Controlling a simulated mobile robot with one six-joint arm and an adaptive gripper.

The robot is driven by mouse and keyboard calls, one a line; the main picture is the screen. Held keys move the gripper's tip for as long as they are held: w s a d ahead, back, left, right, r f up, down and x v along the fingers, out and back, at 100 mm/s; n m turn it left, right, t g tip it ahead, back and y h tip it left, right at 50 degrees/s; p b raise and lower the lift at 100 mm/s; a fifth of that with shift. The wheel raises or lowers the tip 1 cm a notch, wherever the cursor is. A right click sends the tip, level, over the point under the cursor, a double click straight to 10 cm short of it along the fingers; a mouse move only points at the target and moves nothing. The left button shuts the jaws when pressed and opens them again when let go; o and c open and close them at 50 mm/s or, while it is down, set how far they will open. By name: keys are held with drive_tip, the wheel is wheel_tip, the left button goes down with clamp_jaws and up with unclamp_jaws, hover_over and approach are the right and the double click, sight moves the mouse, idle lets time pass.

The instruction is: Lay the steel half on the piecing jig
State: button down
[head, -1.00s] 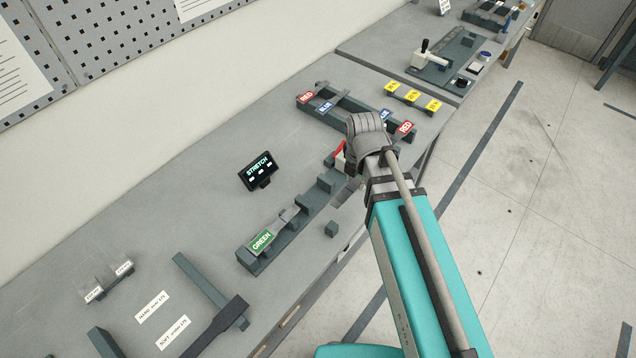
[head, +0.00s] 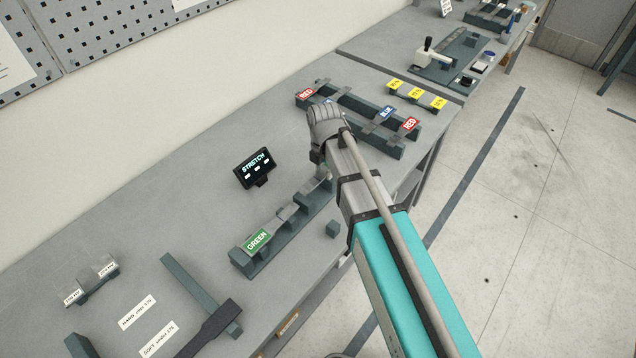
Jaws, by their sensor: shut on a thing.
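The piecing jig (head: 282,238) is a long dark block on the bench, with a green GREEN label (head: 257,241) at its near left end. A small grey piece (head: 287,212) sits on its middle. My gripper (head: 322,172) is over the far right end of the jig, mostly hidden behind my wrist. It is shut on the steel half (head: 312,186), a small grey piece seen only in part just below the fingers. I cannot tell whether the steel half touches the jig.
A STRETCH display (head: 255,168) stands behind the jig. A dark rack (head: 350,120) with red and blue labels lies beyond my wrist. Bench is clear left of the display.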

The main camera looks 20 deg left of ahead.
sight(320, 171)
drive_tip(key=shift+w+a+f, duration=0.15)
drive_tip(key=shift+a+f, duration=0.1)
drive_tip(key=shift+f, duration=0.15)
drive_tip(key=shift+w+a+f+b, duration=0.2)
drive_tip(key=shift+a+f+b, duration=0.15)
drive_tip(key=shift+f+b, duration=1.6)
drive_tip(key=shift+b, duration=0.2)
drive_tip(key=shift+f, duration=0.15)
drive_tip(key=shift+c, duration=1.6)
unclamp_jaws()
wheel_tip(320, 171, up, 12)
drive_tip(key=p, duration=1.2)
